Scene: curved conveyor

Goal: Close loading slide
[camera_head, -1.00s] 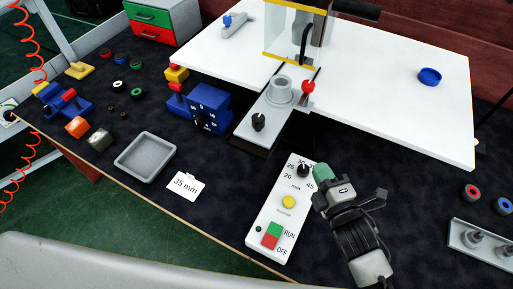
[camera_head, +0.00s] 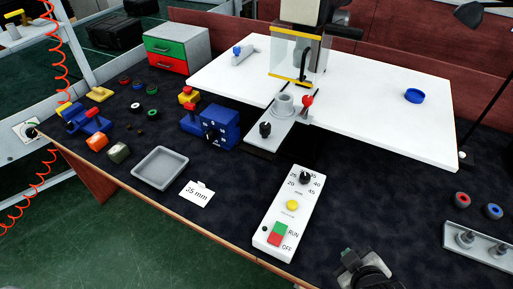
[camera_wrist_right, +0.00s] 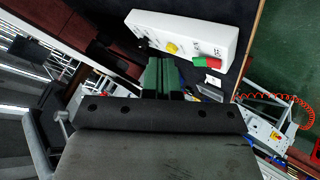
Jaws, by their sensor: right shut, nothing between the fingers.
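The loading slide (camera_head: 272,128) is a grey plate with a grey cup-shaped holder (camera_head: 284,103), a black knob (camera_head: 265,129) and a red-topped knob (camera_head: 307,101). It sticks out toward me from the white table, in front of the clear guard (camera_head: 297,58) with yellow edges. My right gripper (camera_head: 350,256) is low at the bottom right of the head view, apart from the slide. In the right wrist view its green fingers (camera_wrist_right: 160,75) are together and empty, near the white control box (camera_wrist_right: 185,35). My left gripper is not in view.
The white control box (camera_head: 287,215) with dial and RUN/OFF buttons stands between my right gripper and the slide. A grey tray (camera_head: 162,168) and 35 mm card (camera_head: 197,194) lie front left.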

